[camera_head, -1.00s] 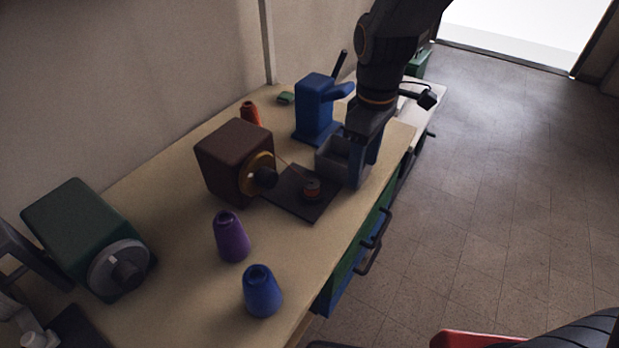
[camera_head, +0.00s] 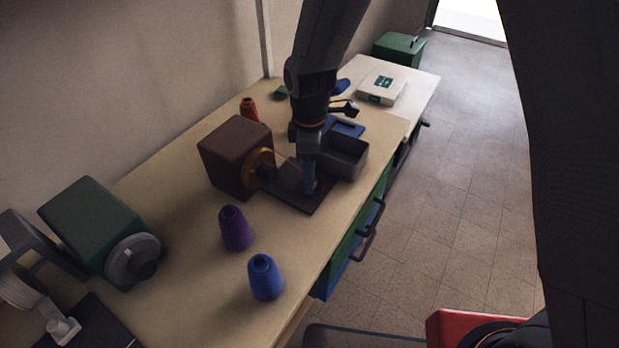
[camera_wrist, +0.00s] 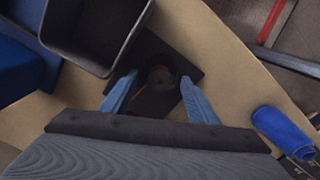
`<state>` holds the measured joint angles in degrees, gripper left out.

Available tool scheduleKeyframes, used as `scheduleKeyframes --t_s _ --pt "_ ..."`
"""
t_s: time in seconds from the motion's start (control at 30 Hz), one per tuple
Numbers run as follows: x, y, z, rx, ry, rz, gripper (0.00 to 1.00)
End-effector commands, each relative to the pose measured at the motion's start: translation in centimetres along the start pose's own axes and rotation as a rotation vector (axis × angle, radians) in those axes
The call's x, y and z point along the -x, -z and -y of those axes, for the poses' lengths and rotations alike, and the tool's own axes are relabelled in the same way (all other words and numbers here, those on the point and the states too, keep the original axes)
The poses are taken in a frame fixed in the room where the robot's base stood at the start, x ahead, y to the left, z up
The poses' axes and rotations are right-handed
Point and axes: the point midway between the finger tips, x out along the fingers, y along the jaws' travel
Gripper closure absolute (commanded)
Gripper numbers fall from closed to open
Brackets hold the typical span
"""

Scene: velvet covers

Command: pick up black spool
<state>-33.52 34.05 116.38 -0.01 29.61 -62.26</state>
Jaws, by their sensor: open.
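The spool, dark with a reddish-brown winding, stands on a dark square plate (camera_head: 290,193) in front of the brown machine. In the head view my gripper (camera_head: 309,190) points down over it and hides nearly all of it. In the wrist view the spool (camera_wrist: 160,76) shows between the two blue fingers of my open gripper (camera_wrist: 158,82), one finger on each side. It is dim there, and I cannot tell whether either finger touches it.
A grey open bin (camera_head: 346,156) stands right beside my gripper. The brown machine (camera_head: 235,155) is at its left. A purple cone (camera_head: 235,229) and a blue cone (camera_head: 265,278) stand nearer on the bench. A white box (camera_head: 381,92) lies at the far end.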

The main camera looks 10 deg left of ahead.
Motion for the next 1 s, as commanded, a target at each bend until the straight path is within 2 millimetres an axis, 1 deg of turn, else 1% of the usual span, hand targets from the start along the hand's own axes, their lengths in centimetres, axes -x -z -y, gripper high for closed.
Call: scheduleKeyframes --t_s 0.1,0.3,0.37,0.5,0.6,0.87,1.0 --pt "-0.5 0.0 0.0 0.0 0.0 0.0 0.45" --pt "-0.6 0.0 0.0 -0.001 -0.001 -0.001 0.45" --pt "-0.6 0.0 0.0 -0.001 -0.001 0.0 0.54" --pt "-0.6 0.0 0.0 -0.001 -0.001 0.0 0.78" --pt "-0.5 0.0 0.0 -0.001 -0.001 0.0 0.92" --pt "-0.3 0.0 0.0 -0.001 -0.001 -0.001 0.93" --pt "1.1 0.1 -0.1 0.0 -0.004 -0.002 0.93"
